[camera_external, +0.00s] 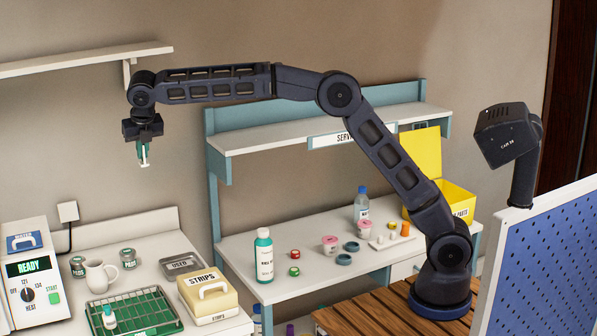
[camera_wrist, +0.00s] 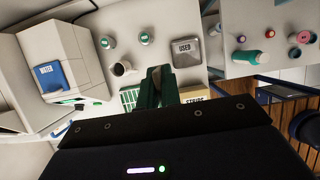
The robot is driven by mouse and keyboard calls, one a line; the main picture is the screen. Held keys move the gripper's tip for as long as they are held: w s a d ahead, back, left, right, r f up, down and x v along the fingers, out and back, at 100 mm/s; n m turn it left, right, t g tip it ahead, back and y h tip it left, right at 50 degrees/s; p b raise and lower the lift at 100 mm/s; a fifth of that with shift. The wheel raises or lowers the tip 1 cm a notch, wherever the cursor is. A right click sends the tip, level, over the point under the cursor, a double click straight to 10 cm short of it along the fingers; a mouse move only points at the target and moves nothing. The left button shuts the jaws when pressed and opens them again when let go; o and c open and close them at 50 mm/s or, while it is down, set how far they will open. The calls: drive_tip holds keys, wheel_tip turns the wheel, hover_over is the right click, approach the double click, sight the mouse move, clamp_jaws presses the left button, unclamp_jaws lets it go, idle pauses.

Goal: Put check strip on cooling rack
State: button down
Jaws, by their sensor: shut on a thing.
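My gripper (camera_external: 144,157) is raised high above the left counter and points down, shut on a small, pale, green-edged piece that I take for the check strip (camera_external: 145,152). In the wrist view my gripper (camera_wrist: 160,84) has its fingers close together, and the strip between them is hard to make out. The cooling rack seems to be the green tray with a wire grid (camera_external: 150,304) on the counter, below my gripper. In the wrist view a part of the rack (camera_wrist: 130,97) shows left of the fingers.
The yellow STRIPS box (camera_external: 207,293) stands right of the rack, with the grey USED tray (camera_external: 182,265) behind it. A white jug (camera_external: 99,276), small jars (camera_external: 129,259) and the READY machine (camera_external: 30,280) are nearby.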

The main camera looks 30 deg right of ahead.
drive_tip(key=s+a+f+n+y, duration=0.25)
drive_tip(key=s+a+n, duration=0.25)
drive_tip(key=s+a, duration=1.1)
hover_over(113, 302)
drive_tip(key=s, duration=0.2)
wheel_tip(113, 302, down, 25)
drive_tip(key=shift+m+h, duration=0.3)
drive_tip(key=shift+h, duration=0.05)
drive_tip(key=shift+w+d+f, duration=0.1)
drive_tip(key=shift+d+f, duration=0.1)
drive_tip(key=shift+f, duration=1.4)
drive_tip(key=shift+d+f, duration=0.2)
drive_tip(key=shift+f, duration=1.4)
drive_tip(key=shift+f, duration=0.15)
drive_tip(key=c, duration=1.6)
unclamp_jaws()
drive_tip(key=v, duration=1.2)
drive_tip(key=shift+r, duration=0.2)
drive_tip(key=shift+w, duration=0.15)
